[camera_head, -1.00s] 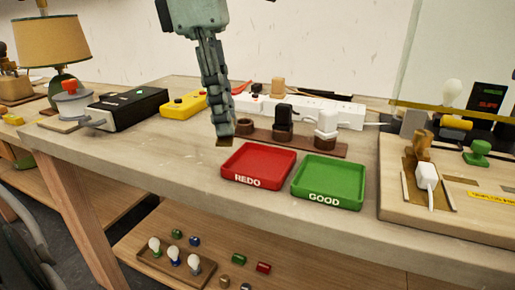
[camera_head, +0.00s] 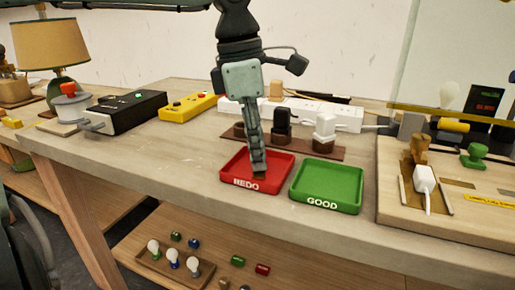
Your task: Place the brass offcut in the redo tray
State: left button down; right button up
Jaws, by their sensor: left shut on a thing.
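The red redo tray (camera_head: 234,179) lies on the workbench, left of the green GOOD tray. My left gripper (camera_head: 259,173) points down over the redo tray, with its fingertips at or just above the tray floor. It is shut on a small brown-gold piece, the brass offcut (camera_head: 260,178), which shows only as a sliver at the fingertips. I cannot tell whether the offcut touches the tray floor. My right gripper is not in view.
The green GOOD tray (camera_head: 328,186) stands close on the right. Behind are a wooden rack (camera_head: 313,151) with plugs and a white power strip (camera_head: 347,117). A black box (camera_head: 126,111) and yellow device (camera_head: 188,106) stand left. Bare benchtop (camera_head: 150,150) lies left of the trays.

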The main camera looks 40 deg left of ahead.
pick_arm(q)
jog(key=shift+f, duration=0.15)
jog(key=c, duration=1.5)
grip_release()
jog(key=shift+o, duration=0.5)
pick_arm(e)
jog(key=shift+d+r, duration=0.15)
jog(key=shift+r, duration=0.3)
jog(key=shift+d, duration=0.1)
pick_arm(q)
jog(key=shift+r, duration=0.7)
notch_tip(320, 180, up, 11)
jog(key=s+a, duration=0.1)
jog(key=shift+a+p, duration=0.2)
jog(key=shift+p, duration=0.15)
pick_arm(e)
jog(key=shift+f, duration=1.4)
